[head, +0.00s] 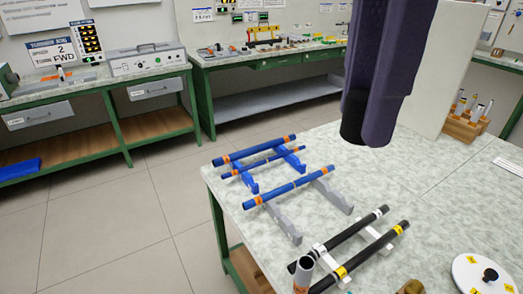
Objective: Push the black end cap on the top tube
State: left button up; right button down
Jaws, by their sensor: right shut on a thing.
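My right gripper (372,125) comes down from the top, with dark purple fingers above the table. It is shut on a black round piece (353,119), which looks like the black end cap; the fingers hide part of it. The piece is in the air, apart from every tube. The farthest blue tube (255,149) lies on a blue rack with orange bands, to the left of and below the gripper in the picture. A thinner blue tube (262,161) lies just in front of it. My left gripper is not in view.
Another blue tube (288,187) lies on grey supports (282,221). Two black tubes (347,240) lie on white supports nearer. A grey tube (304,270) stands at the front edge. A white round lid (470,268) is front right. The table (400,185) is clear below the gripper.

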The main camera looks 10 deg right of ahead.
aim_at(307, 262)
pick_arm(q)
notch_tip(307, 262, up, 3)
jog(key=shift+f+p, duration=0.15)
jog(key=shift+p, duration=0.75)
pick_arm(e)
jog(key=f+n, duration=0.2)
jog(key=f, duration=0.3)
jog(key=a+f+n, duration=0.1)
jog(key=f+n, duration=0.2)
jog(key=f, duration=0.3)
jog(key=a+f+n, duration=0.1)
jog(key=f+n, duration=0.1)
jog(key=f, duration=0.4)
jog(key=shift+s+a+f+n, duration=0.2)
jog(key=shift+s+f+n, duration=0.05)
jog(key=shift+s+n, duration=0.05)
jog(key=shift+f, duration=0.1)
jog(key=shift+f, duration=0.1)
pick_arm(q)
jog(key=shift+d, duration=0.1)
pick_arm(e)
jog(key=c, duration=0.6)
grip_release()
